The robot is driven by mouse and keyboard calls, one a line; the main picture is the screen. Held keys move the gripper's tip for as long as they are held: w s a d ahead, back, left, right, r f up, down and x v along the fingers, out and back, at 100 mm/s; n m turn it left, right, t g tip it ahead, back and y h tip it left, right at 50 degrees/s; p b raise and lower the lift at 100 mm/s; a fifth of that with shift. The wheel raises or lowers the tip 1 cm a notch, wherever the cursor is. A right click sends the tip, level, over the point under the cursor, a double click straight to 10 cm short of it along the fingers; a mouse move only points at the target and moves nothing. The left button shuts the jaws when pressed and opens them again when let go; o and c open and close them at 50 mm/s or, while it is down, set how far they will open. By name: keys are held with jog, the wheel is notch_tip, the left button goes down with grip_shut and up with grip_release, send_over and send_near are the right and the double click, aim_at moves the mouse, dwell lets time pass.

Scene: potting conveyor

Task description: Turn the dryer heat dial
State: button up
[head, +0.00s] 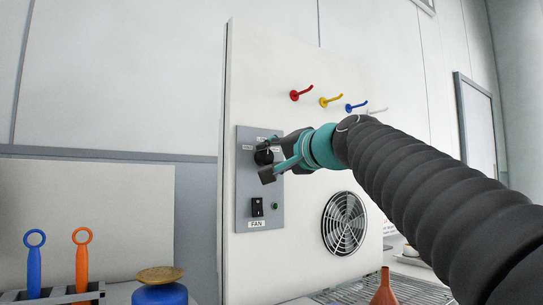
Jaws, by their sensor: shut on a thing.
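The black heat dial (263,157) sits on the upper part of a grey control panel (245,190) on the white dryer's front. Small white labels stand around the dial, too small to read. My gripper (268,161) comes in from the right and is shut on the dial. Its dark fingers hide part of the dial, so its pointing direction cannot be told.
A round fan grille (344,223) is at lower right. Coloured hooks, including a red one (296,95), stick out above my gripper. A blue jar (160,294) stands lower left.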

jog(key=o, duration=1.1)
jog(key=shift+o, duration=0.2)
jog(key=v, duration=1.2)
jog(key=shift+a, duration=0.1)
